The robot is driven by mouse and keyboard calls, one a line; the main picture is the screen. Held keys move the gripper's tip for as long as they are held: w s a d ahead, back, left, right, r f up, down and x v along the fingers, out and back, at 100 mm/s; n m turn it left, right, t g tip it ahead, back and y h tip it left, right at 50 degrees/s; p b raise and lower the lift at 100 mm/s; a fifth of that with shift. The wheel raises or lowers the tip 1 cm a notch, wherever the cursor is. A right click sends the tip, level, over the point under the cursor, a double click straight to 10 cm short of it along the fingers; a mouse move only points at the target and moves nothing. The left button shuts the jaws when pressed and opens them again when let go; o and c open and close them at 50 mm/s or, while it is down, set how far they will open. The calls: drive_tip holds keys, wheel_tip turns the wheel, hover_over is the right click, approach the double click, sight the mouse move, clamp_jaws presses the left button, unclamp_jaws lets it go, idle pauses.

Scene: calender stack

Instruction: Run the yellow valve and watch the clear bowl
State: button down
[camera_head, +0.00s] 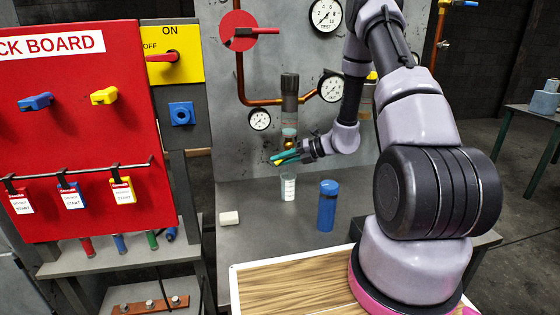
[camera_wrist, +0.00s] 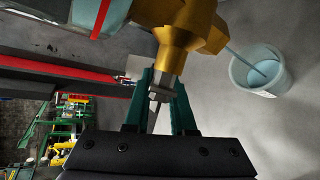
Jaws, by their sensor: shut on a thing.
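The yellow valve (camera_wrist: 185,38) is a brass-gold body at the top of the wrist view. In the head view, a small part of it (camera_head: 289,143) shows below a dark vertical cylinder. My gripper (camera_wrist: 162,84) has teal fingers shut on a small grey stem or handle below the valve body. In the head view, my gripper (camera_head: 283,157) is beside the valve. The clear bowl (camera_wrist: 240,76) is at the right of the wrist view, with pale blue liquid inside. A pale blue streak runs from the valve into it. The bowl (camera_head: 288,187) stands below the valve.
A blue cylinder (camera_head: 327,206) stands right of the bowl on the grey bench (camera_head: 257,190). A white block (camera_head: 229,218) lies at left. A red lock board (camera_head: 60,130) and a yellow switch panel (camera_head: 173,55) are farther left. Copper pipes and gauges (camera_head: 326,15) line the wall.

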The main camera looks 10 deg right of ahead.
drive_tip(key=c, duration=0.8)
unclamp_jaws()
drive_tip(key=v, duration=1)
drive_tip(key=shift+s+d+r, duration=0.15)
drive_tip(key=shift+s+d, duration=0.05)
drive_tip(key=shift+d, duration=0.15)
idle(5.5)
